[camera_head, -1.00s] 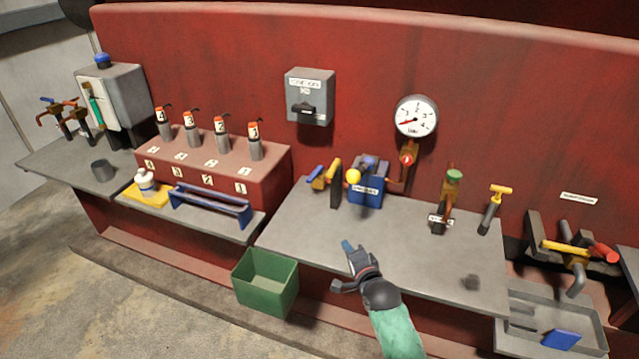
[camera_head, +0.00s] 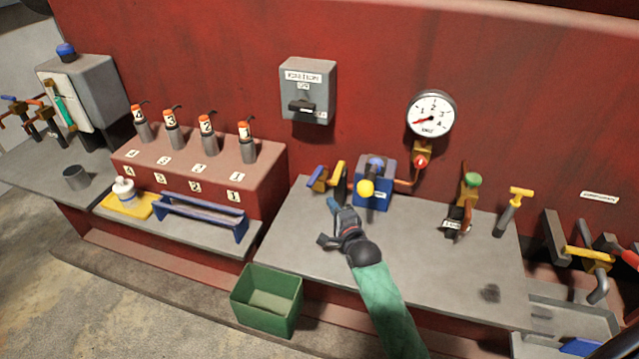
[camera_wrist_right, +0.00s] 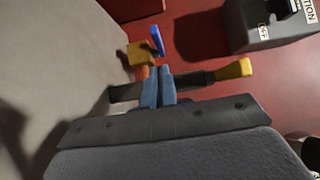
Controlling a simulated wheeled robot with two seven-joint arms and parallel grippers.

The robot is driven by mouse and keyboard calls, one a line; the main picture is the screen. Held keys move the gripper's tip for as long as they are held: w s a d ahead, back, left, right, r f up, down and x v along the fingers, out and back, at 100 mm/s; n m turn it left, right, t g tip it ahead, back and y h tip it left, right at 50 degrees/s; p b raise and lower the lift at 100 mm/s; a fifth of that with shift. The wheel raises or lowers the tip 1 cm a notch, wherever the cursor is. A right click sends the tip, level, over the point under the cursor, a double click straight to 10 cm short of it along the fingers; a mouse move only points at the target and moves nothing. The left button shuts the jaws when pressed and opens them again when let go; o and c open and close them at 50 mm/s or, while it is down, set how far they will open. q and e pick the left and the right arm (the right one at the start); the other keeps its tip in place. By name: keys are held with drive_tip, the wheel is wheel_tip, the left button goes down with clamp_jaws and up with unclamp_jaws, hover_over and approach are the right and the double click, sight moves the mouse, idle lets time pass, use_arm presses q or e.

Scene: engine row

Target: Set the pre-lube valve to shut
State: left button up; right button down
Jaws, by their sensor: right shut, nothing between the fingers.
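No label I can read names the pre-lube valve. At the bench's back left is a brass valve with a blue handle (camera_head: 317,179); it shows in the wrist view as an orange-brown block (camera_wrist_right: 140,54) with a blue bar. Beside it stands a dark lever with a yellow end (camera_head: 340,170), also in the wrist view (camera_wrist_right: 232,70). A blue pump-like box (camera_head: 375,192) with a yellow ball is to the right. My right gripper (camera_head: 332,204) is shut and empty, just in front of the dark lever. In the wrist view its blue fingertips (camera_wrist_right: 158,86) overlap the lever; contact cannot be told.
A gauge (camera_head: 431,114) hangs above a red-knobbed valve (camera_head: 421,161). A green-knobbed valve (camera_head: 469,190) and a yellow T-handle (camera_head: 520,194) stand at right. A grey switch box (camera_head: 307,90) is on the wall. A green bin (camera_head: 267,300) sits in front. The bench's middle (camera_head: 420,240) is clear.

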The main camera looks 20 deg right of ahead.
sight(316, 179)
use_arm(q)
drive_tip(key=s+a+f+p, duration=0.3)
drive_tip(key=s+f, duration=0.1)
drive_tip(key=f, duration=0.1)
drive_tip(key=shift+s+f, duration=0.2)
use_arm(e)
drive_tip(key=shift+w+a, duration=0.2)
drive_tip(key=shift+w, duration=2)
drive_tip(key=shift+w+a, duration=0.2)
drive_tip(key=shift+w, duration=1.95)
drive_tip(key=shift+s+r, duration=0.1)
use_arm(q)
drive_tip(key=shift+w, duration=0.1)
